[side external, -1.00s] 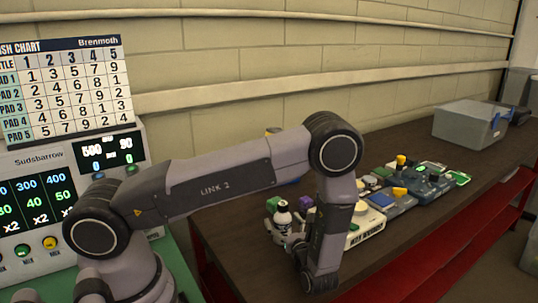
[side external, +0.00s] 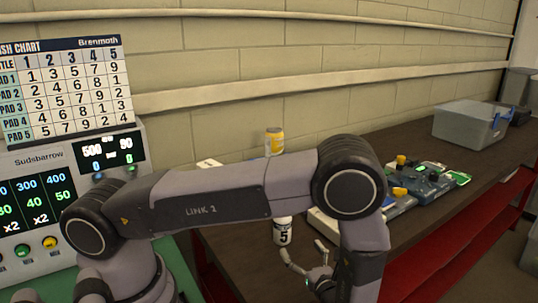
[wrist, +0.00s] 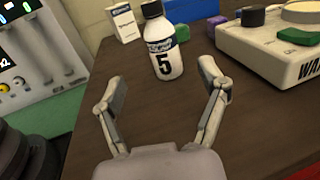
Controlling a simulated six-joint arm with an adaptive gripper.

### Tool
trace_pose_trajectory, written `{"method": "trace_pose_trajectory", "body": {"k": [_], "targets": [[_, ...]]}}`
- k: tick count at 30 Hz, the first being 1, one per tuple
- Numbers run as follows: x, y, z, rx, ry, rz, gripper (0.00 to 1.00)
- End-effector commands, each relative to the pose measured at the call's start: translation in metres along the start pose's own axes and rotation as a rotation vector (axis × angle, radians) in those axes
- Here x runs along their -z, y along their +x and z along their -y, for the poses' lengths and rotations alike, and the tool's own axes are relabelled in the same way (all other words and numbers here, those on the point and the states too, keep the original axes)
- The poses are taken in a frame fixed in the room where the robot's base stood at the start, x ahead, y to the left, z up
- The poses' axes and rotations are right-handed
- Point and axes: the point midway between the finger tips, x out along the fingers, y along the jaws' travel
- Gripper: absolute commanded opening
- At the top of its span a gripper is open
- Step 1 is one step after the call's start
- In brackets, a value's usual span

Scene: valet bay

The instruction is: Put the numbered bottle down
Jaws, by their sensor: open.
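The numbered bottle (side external: 283,235) is white with a black 5 on it and stands upright on the dark table. My arm hides its top in the side view. In the wrist view the whole bottle (wrist: 164,45) shows, with a dark cap and a dark label band above the 5. My gripper (side external: 302,256) is open and empty, low over the table on the near right side of the bottle. In the wrist view the open fingers (wrist: 160,77) point at the bottle, which is beyond the fingertips and apart from them.
A pale device (wrist: 270,52) stands right of the bottle. A small white box (wrist: 122,24), a purple block (wrist: 217,28) and a yellow-and-white container (side external: 275,142) are behind. The lit console (side external: 65,200) stands left. A grey case (side external: 468,124) is far right. Table around my fingers is clear.

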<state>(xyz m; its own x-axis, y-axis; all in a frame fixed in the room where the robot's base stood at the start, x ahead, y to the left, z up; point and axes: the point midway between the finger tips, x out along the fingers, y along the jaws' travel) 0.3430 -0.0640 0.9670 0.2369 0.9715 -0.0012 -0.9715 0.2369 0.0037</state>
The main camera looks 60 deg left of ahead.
Motion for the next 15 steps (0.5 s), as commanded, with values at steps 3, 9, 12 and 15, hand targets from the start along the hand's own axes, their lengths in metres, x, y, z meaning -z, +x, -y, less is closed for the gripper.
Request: {"method": "trace_pose_trajectory", "body": {"k": [3, 9, 12, 15], "targets": [[-0.009, -0.003, -0.001, -0.028, -0.022, -0.022, 0.74], [-0.072, 0.02, -0.017, -0.262, -0.208, -0.215, 0.74], [-0.111, 0.034, -0.038, -0.424, -0.357, -0.361, 0.74], [-0.145, 0.043, -0.062, -0.574, -0.518, -0.508, 0.74]]}}
